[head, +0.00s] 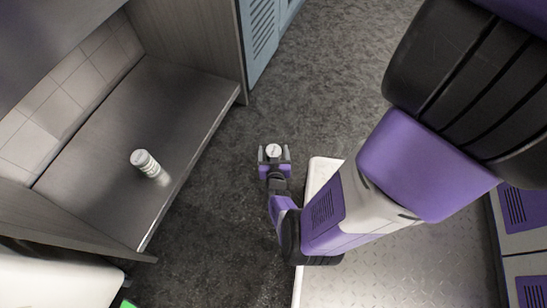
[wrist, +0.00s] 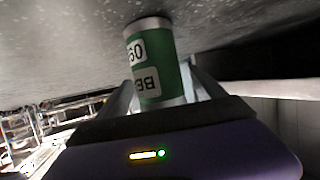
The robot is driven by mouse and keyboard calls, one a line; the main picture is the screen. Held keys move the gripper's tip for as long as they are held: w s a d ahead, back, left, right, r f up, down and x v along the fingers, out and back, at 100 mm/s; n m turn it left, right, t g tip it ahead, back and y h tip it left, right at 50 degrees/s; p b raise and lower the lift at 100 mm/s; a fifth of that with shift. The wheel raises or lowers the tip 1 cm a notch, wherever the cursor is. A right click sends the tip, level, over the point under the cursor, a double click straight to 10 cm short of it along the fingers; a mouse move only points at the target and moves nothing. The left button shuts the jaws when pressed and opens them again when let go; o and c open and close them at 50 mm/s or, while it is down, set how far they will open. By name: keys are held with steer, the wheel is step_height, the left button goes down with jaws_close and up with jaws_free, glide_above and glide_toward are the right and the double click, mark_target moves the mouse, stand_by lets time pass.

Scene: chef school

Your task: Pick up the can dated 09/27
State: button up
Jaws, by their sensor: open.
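A green can (wrist: 160,72) with silver ends and white label patches is between the fingers of my gripper (wrist: 165,88). The lettering looks upside down in the wrist view; parts like "09" and "BE" show, but the full date is not readable. In the head view my gripper (head: 274,160) is low over the dark floor, with the can's pale round top (head: 273,150) between its fingers. The fingers are open on either side of the can; contact is hard to judge. A second, whitish can (head: 146,163) is on the metal shelf at left; its lettering is too small to read.
The grey metal shelf (head: 110,110) has a tiled wall (head: 75,80) behind it. The dark floor (head: 210,200) between shelf and gripper is clear. A blue-grey cabinet (head: 262,35) stands at the top. A white counter-like surface (head: 50,275) is at lower left.

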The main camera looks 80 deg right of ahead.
steer(key=shift+x, duration=0.95)
jaws_close()
steer(key=shift+r, duration=0.1)
step_height(320, 180, up, 20)
steer(key=p, duration=1.2)
